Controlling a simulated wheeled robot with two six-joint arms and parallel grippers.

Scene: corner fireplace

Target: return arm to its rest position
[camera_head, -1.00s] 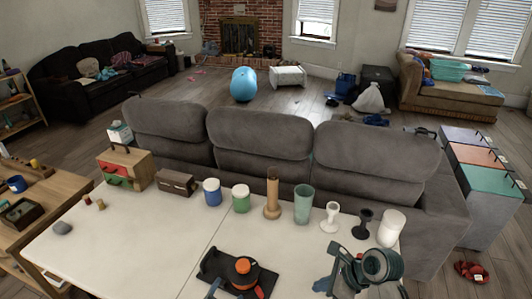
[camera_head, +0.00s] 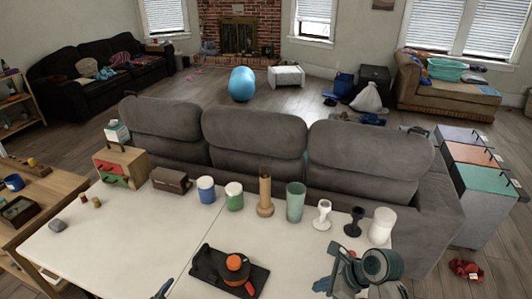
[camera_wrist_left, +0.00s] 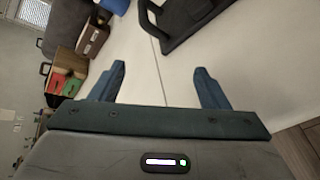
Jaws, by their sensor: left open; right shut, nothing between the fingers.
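My left gripper shows in the left wrist view (camera_wrist_left: 160,86) with its two blue-grey fingers wide apart and nothing between them. In the head view only a small dark tip of it (camera_head: 163,290) shows at the bottom edge, left of the black tray. My right gripper (camera_head: 326,285) is at the lower right of the head view, over the near part of the white table (camera_head: 110,245). It is shut and empty, and its dark green wrist is beside it. Most of the left arm is out of the head view.
A black tray (camera_head: 205,262) with an orange-topped round thing (camera_head: 236,263) lies between the grippers. Along the table's far edge stand a small drawer box (camera_head: 132,165), jars, a wooden bottle (camera_head: 265,190), cups and a white cylinder (camera_head: 381,226). The table's left part is mostly clear.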

